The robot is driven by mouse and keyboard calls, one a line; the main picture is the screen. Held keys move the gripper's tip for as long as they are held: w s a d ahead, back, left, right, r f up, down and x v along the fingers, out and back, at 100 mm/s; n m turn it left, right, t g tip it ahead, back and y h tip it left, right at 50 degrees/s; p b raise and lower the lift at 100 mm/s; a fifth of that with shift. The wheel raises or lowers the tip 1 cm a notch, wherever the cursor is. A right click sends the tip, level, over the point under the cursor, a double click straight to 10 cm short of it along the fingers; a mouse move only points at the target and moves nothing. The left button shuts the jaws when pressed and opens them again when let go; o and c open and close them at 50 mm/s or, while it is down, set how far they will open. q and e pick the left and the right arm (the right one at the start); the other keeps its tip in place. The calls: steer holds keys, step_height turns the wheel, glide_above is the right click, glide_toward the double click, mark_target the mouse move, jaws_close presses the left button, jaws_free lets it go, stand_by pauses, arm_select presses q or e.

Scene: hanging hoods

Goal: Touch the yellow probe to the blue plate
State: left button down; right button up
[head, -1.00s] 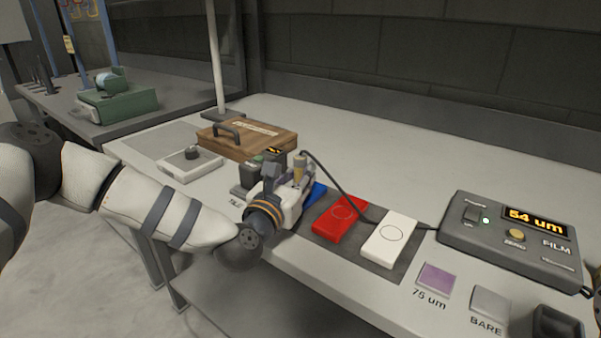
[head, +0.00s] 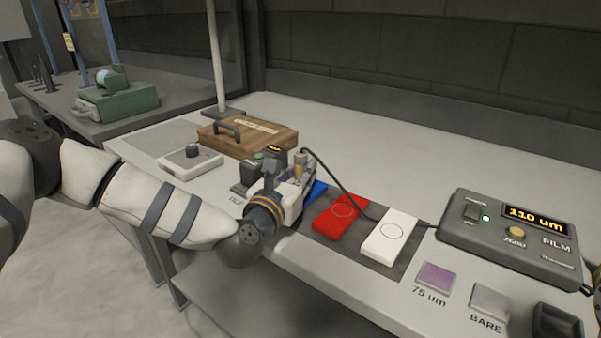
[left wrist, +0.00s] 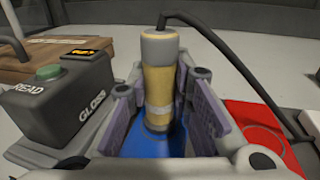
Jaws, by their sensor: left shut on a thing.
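My left gripper (head: 294,178) is over the blue plate (head: 317,190) and shut on the yellow probe (head: 300,164). In the left wrist view the yellow probe (left wrist: 158,85) stands upright between the two finger pads, with its grey cap and black cable at the top. The blue plate (left wrist: 147,147) shows below the probe. The probe's lower end meets the blue area there, but the exact contact is partly hidden by the fingers. The film gauge (head: 510,235), joined to the probe by the cable, reads 110 um.
A red plate (head: 341,215) and a white plate (head: 390,237) lie right of the blue one on a dark mat (head: 375,262). A gloss meter (left wrist: 62,100) stands close to the left of my gripper. A wooden box (head: 247,137) lies behind. The back right of the table is clear.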

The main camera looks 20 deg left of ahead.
mark_target(301, 153)
arm_select(q)
step_height(301, 153, up, 7)
steer(key=shift+f+p, duration=0.1)
steer(key=shift+p, duration=0.7)
steer(key=shift+f, duration=0.1)
arm_select(e)
steer(key=w+r, duration=0.1)
steer(key=w+r+t, duration=0.1)
steer(key=shift+w+r, duration=0.2)
steer(key=shift+w, duration=0.1)
